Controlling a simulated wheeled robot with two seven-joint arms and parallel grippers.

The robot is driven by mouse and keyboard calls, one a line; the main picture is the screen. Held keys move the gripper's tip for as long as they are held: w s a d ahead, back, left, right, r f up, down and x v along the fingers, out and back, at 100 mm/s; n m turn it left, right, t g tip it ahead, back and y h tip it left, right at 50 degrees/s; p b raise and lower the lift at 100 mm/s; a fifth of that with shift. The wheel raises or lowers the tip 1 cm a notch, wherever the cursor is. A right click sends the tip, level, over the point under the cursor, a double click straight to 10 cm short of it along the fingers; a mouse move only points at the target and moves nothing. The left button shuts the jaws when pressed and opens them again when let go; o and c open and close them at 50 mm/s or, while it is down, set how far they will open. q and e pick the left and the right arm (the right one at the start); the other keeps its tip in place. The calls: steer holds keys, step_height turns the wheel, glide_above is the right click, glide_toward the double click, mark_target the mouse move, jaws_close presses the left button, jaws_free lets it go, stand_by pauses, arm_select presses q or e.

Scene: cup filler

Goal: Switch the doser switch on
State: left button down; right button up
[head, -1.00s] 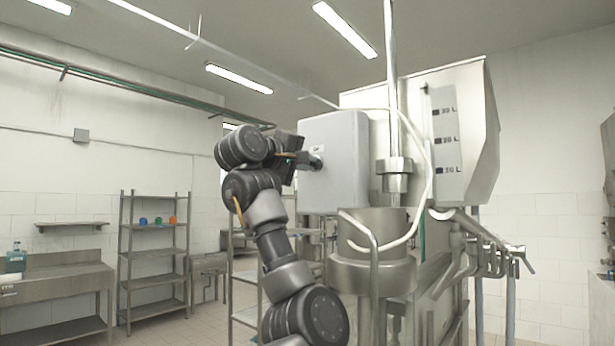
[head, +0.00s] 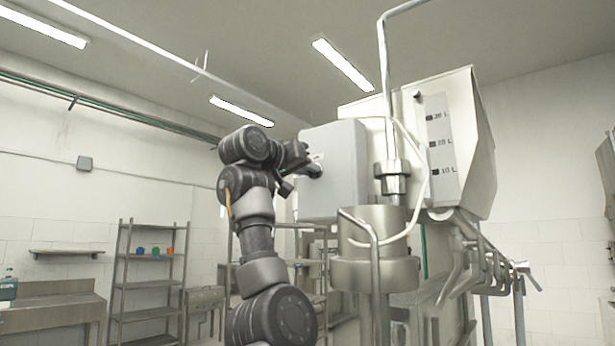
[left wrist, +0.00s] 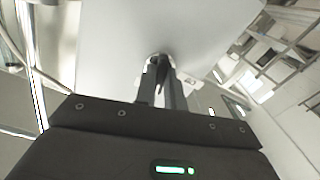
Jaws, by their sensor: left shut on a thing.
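The doser's grey control box (head: 336,172) is mounted on the filler machine, and it fills the upper part of the left wrist view (left wrist: 115,35). The dark doser switch (head: 315,170) sticks out of the box's left face. My left gripper (head: 304,171) is at that face with its fingers on the switch. In the left wrist view the fingers (left wrist: 160,75) are closed around the dark switch knob (left wrist: 161,87), which they partly hide. The switch's exact angle is hard to tell. My right gripper is not in view.
The steel hopper (head: 460,140) with litre marks stands behind the box. A vertical pipe (head: 386,90) and a pale hose (head: 428,180) run close to its right. A shelf rack (head: 148,255) with small coloured items stands far left.

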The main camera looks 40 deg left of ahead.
arm_select(q)
steer(key=shift+m+b, duration=0.45)
steer(key=shift+m, duration=1.15)
steer(key=c, duration=1.5)
jaws_free()
steer(key=s+b, duration=0.5)
steer(key=s, duration=0.5)
steer(key=shift+s+d, duration=0.1)
steer(key=shift+s, duration=0.3)
